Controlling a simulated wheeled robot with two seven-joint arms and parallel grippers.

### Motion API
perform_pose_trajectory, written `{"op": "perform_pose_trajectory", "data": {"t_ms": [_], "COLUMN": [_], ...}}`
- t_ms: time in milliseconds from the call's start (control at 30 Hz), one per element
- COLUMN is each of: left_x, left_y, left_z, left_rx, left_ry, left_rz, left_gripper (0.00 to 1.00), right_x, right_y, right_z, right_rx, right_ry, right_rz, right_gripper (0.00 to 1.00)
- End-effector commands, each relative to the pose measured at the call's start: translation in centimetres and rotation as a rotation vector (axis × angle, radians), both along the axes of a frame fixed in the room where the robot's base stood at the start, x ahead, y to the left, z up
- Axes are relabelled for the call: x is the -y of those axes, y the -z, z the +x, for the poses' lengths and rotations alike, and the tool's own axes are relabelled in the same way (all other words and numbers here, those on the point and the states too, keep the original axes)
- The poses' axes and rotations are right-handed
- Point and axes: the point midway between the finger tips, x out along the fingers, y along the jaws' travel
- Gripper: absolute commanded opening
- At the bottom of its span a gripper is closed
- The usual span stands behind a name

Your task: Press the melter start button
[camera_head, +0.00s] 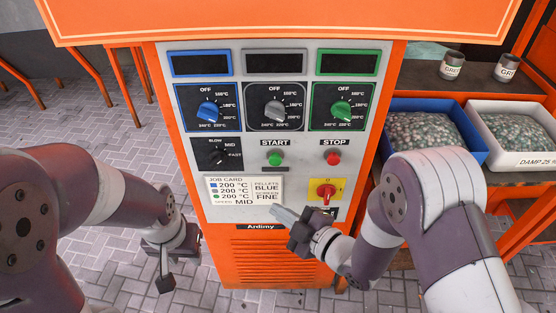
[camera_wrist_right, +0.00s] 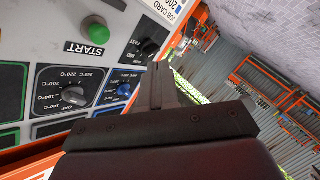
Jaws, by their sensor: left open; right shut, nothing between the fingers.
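The green start button (camera_head: 274,159) sits under a START label on the grey front panel (camera_head: 215,105) of an orange machine. In the right wrist view the button (camera_wrist_right: 97,31) shows at the upper left, clear of the fingers. My right gripper (camera_head: 279,212) is shut and empty, in front of the lower panel, below and slightly right of the button. Its fingers (camera_wrist_right: 163,82) show in the wrist view. I see a gap between them and the button. My left gripper (camera_head: 163,279) is open and empty, low at the left of the machine.
The red stop button (camera_head: 333,158) is right of start, above a red rotary switch (camera_head: 325,191). Blue, grey and green dials and a speed knob (camera_head: 216,155) sit above the job card (camera_head: 243,190). Blue (camera_head: 472,162) and white (camera_head: 548,163) pellet bins stand right.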

Motion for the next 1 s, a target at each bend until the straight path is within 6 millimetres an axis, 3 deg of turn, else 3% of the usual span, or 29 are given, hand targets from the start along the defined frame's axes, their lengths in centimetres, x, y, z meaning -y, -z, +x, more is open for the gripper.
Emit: {"op": "perform_pose_trajectory", "data": {"t_ms": [167,567,1000], "left_x": [0.0,0.0,0.0], "left_y": [0.0,0.0,0.3], "left_z": [0.0,0.0,0.0], "left_rx": [0.000,0.000,0.000], "left_ry": [0.000,0.000,0.000], "left_rz": [0.000,0.000,0.000], "left_gripper": [0.40,0.40,0.40], "right_x": [-0.3,-0.3,-0.3], "right_y": [-2.1,-2.1,-2.0], "right_z": [0.0,0.4,6.2], "right_rx": [0.121,0.130,0.129], "right_ry": [-0.020,-0.019,-0.018], "right_rz": [0.022,0.013,0.012], "right_gripper": [0.00,0.00,0.00]}}
